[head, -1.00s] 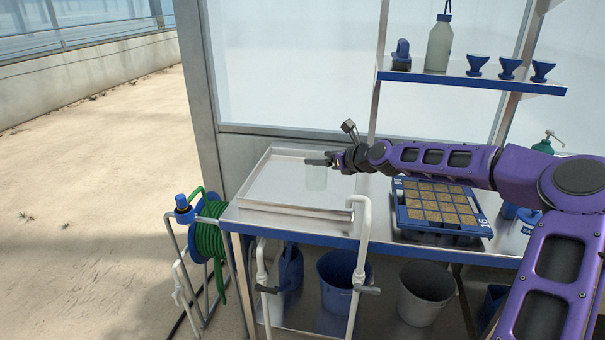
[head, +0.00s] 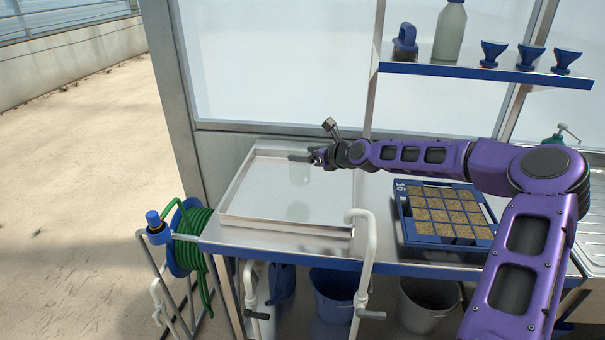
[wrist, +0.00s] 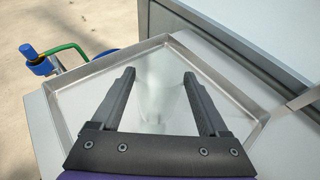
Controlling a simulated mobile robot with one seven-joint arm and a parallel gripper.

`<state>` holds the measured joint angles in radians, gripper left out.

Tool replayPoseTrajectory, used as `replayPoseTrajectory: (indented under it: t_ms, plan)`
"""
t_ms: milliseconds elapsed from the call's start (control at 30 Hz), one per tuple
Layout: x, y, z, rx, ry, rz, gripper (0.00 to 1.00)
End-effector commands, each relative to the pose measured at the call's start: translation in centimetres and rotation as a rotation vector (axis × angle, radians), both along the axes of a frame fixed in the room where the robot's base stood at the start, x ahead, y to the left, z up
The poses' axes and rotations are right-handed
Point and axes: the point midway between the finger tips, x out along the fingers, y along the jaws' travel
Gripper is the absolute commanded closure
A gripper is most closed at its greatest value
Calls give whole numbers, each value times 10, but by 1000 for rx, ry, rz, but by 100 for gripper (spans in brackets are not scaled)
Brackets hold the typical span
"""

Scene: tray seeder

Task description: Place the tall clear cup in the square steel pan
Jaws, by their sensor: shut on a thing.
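The tall clear cup (head: 299,172) is held upright in my gripper (head: 304,158), over the square steel pan (head: 285,229). In the head view a faint reflection shows on the pan floor below the cup, and the cup appears raised above that floor. In the wrist view my gripper (wrist: 158,92) has its two dark fingers on either side of the cup (wrist: 155,95), which is nearly invisible against the metal. The pan (wrist: 68,135) surrounds the fingers there, with its low walls visible on several sides. The pan holds nothing else that I can see.
A blue seed tray (head: 452,240) with several soil cells stands right of the pan. White pipes (head: 362,260) rise at the bench's front edge. A green hose reel (head: 190,240) is at the left. A shelf (head: 480,70) with bottles and blue funnels hangs behind.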

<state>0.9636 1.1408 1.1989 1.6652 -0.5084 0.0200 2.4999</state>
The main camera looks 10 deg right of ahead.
Motion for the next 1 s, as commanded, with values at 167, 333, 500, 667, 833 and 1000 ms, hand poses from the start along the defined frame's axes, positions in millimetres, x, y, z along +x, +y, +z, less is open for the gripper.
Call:
replayPoseTrajectory:
  t_ms: [167,333,500,667,833,1000]
  plan:
    - [0,1,-17,2,0,1,100]
    - [0,0,-42,1,1,1,100]
    - [0,0,-50,1,-2,0,100]
    - [0,0,-50,1,-2,0,100]
    - [0,0,-54,1,-1,0,19]
    - [0,0,-53,0,0,0,0]
